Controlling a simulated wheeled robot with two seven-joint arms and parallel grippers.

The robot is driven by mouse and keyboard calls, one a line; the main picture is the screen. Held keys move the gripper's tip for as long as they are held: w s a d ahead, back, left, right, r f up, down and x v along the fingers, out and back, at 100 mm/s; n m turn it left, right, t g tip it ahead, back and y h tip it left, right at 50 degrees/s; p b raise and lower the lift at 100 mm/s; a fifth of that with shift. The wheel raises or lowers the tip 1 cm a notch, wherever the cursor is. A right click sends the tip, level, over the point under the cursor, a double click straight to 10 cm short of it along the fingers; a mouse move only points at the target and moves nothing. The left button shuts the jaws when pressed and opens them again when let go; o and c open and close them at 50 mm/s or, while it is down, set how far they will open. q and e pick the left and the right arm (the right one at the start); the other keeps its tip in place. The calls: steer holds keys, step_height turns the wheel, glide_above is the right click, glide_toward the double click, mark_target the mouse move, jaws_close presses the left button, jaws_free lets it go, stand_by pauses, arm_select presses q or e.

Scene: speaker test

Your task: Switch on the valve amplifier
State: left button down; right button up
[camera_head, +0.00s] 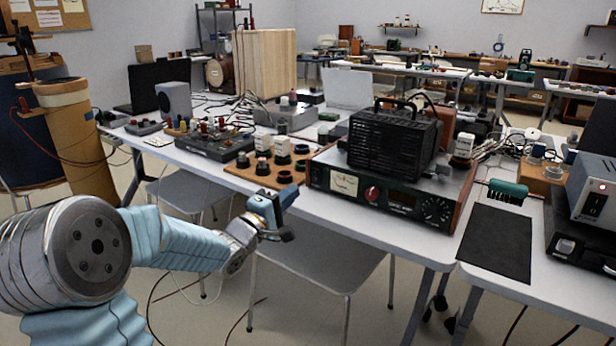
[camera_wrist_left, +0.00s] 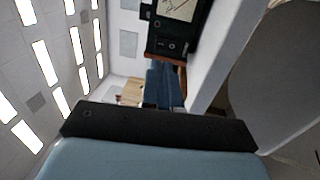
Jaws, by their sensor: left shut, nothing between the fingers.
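The valve amplifier (camera_head: 390,198) stands on the white table right of centre in the head view, with a black cage on top. Its front panel has a lit meter, a red knob and a dark knob at the right end. In the left wrist view the panel (camera_wrist_left: 165,35) shows sideways at the top, with the meter and a small dark switch-like part below it. My left gripper (camera_head: 273,212) is shut and empty, in front of the table edge, left of the amplifier and apart from it. My right gripper is out of view.
A wooden board (camera_head: 238,171) with several knobs and valves lies just left of the amplifier. A black mat (camera_head: 497,243) lies to its right. A grey chair (camera_head: 325,262) stands below the table edge, under my left gripper. Other devices crowd the table behind.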

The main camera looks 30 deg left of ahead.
mark_target(315, 171)
arm_select(q)
steer(key=w, duration=0.5)
steer(key=w+r+p, duration=0.1)
steer(key=w, duration=0.1)
steer(key=shift+w+d, duration=0.25)
steer(key=shift+d, duration=0.05)
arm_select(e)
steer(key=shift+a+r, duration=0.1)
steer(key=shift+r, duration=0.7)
arm_select(q)
steer(key=shift+w, duration=0.15)
steer(key=shift+r, duration=0.2)
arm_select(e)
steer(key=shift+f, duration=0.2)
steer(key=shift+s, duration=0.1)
